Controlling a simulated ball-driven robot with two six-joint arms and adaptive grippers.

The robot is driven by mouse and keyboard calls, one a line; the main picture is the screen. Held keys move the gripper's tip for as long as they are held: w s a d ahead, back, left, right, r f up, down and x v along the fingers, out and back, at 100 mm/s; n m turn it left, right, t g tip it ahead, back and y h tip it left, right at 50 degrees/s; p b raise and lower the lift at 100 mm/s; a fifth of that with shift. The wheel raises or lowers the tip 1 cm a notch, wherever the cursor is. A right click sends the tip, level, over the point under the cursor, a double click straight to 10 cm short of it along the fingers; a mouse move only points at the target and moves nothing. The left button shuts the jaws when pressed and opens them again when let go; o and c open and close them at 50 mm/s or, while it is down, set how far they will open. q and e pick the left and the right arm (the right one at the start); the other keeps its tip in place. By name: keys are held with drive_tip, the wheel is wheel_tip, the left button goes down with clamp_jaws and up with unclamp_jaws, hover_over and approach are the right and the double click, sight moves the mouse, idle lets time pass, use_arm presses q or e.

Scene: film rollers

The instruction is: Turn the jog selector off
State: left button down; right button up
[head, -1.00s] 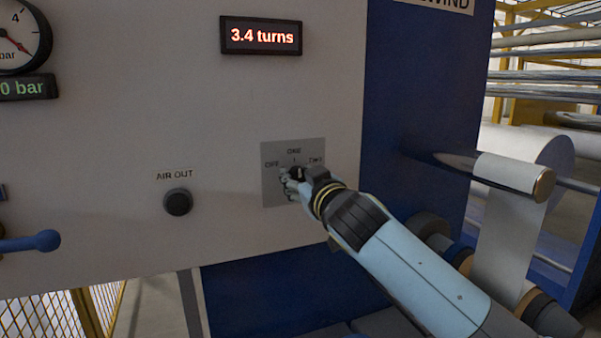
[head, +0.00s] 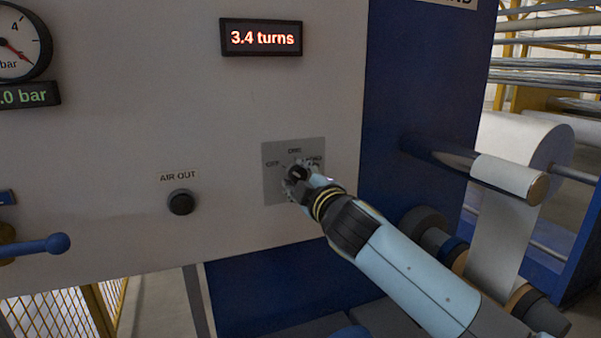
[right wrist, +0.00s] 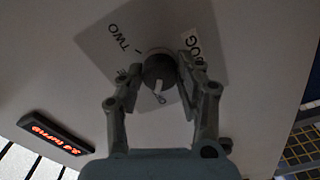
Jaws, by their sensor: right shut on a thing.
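The jog selector's grey plate (head: 270,186) is on the pale panel, with position labels OFF at left, ONE on top and TWO at right, blurred in the head view. The plate (right wrist: 112,42) also shows in the right wrist view, where TWO and JOG are readable. My left gripper is out of view.
A display (head: 261,37) reading 3.4 turns is above. A blue lever (head: 40,245) and a gauge (head: 20,42) are at far left. Film rollers (head: 510,176) stand at right.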

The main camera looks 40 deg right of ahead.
drive_tip(key=shift+n, duration=0.6)
drive_tip(key=o, duration=1.1)
drive_tip(key=shift+o, duration=0.2)
drive_tip(key=v, duration=1.2)
drive_tip(key=shift+f, duration=0.1)
